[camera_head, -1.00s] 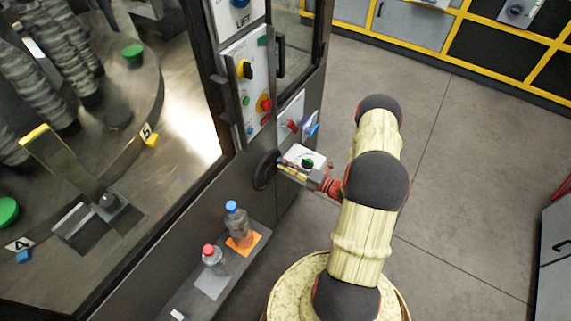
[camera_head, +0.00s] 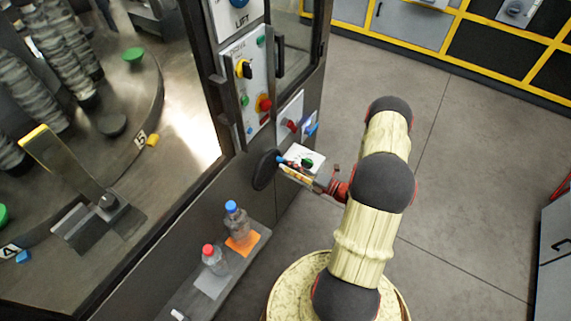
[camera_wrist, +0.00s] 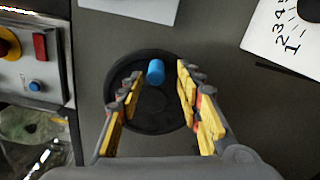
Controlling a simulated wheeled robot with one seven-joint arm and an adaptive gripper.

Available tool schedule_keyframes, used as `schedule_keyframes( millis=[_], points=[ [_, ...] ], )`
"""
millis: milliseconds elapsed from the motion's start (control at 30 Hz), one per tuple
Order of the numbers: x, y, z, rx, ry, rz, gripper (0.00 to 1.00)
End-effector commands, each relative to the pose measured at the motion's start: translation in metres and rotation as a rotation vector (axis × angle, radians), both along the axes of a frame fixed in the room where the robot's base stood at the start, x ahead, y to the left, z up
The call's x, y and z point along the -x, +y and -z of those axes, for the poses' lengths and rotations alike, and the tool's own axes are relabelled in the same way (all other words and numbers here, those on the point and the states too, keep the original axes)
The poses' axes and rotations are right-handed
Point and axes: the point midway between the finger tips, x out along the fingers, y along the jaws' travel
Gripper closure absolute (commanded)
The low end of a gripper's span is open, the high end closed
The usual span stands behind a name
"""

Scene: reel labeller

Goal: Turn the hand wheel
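The hand wheel (camera_head: 264,170) is a dark disc on the front of the grey machine. In the wrist view the wheel (camera_wrist: 150,115) faces me, with a blue handle (camera_wrist: 156,72) standing out near its upper rim. The blue handle (camera_head: 281,159) also shows in the head view, at the wheel's right. My gripper (camera_wrist: 160,82) is open, with its yellow-padded fingers on either side of the wheel's face. The blue handle lies between the fingertips, with visible space to both. In the head view my gripper (camera_head: 296,173) is just right of the wheel, partly over a white dial plate.
A control panel (camera_head: 247,88) with knobs and buttons is above the wheel. A blue-capped bottle (camera_head: 236,222) and a red-capped bottle (camera_head: 214,260) stand on a ledge below. A turntable (camera_head: 95,150) with reels is behind glass at left. Floor at right is clear.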

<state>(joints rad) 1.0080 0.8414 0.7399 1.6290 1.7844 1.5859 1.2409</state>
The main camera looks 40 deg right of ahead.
Motion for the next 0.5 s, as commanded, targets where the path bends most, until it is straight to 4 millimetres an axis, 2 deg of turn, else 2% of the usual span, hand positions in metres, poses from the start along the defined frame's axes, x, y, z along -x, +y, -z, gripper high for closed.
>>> schedule_keyframes(
  millis=[100,300,500],
  points=[
    [0.024,-0.011,0.0,-0.001,0.001,0.006,0.64],
    [0.059,-0.023,0.0,0.0,0.0,0.004,0.64],
    [0.079,-0.03,0.0,0.0,0.0,0.002,0.64]
  ],
)
